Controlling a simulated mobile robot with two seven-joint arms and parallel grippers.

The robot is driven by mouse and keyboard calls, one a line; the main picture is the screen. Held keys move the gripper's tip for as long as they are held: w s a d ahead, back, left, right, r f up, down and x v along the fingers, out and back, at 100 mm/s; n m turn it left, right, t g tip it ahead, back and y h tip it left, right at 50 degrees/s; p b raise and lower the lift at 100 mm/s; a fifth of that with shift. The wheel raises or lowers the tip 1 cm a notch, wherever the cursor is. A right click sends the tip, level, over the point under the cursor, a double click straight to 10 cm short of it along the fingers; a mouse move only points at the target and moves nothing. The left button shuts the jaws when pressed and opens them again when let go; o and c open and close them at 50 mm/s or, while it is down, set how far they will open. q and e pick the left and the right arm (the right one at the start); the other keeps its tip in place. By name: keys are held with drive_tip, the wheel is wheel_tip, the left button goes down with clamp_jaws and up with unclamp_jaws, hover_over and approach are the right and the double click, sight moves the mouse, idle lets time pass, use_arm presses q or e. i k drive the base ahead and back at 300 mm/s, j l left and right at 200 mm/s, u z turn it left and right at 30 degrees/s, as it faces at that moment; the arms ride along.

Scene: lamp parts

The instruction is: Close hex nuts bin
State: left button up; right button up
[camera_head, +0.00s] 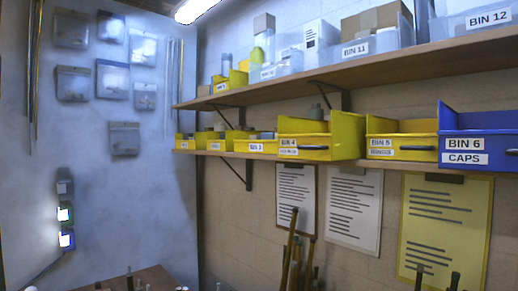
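Several yellow bins stand on the lower shelf; I cannot read a hex nuts label on any of them. The yellow bin marked BIN 4 (345,134) appears to stick out from the shelf, with a dark handle on its front. A small grey object shows above it. The yellow bin marked BIN 5 (401,126) and the blue bin marked BIN 6 CAPS (482,122) are to its right. The yellow BIN 3 (269,147) is to its left. The second lines on the BIN 4 and BIN 5 labels are too small to read. Neither gripper is in view.
The upper shelf (350,70) holds clear bins, including BIN 11 (385,40) and BIN 12 (470,22). Printed sheets (351,215) hang below the lower shelf. Rods (291,240) stand upright at bottom centre. A brown surface (150,278) lies at lower left.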

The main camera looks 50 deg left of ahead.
sight(342, 138)
drive_tip(key=u, duration=1.35)
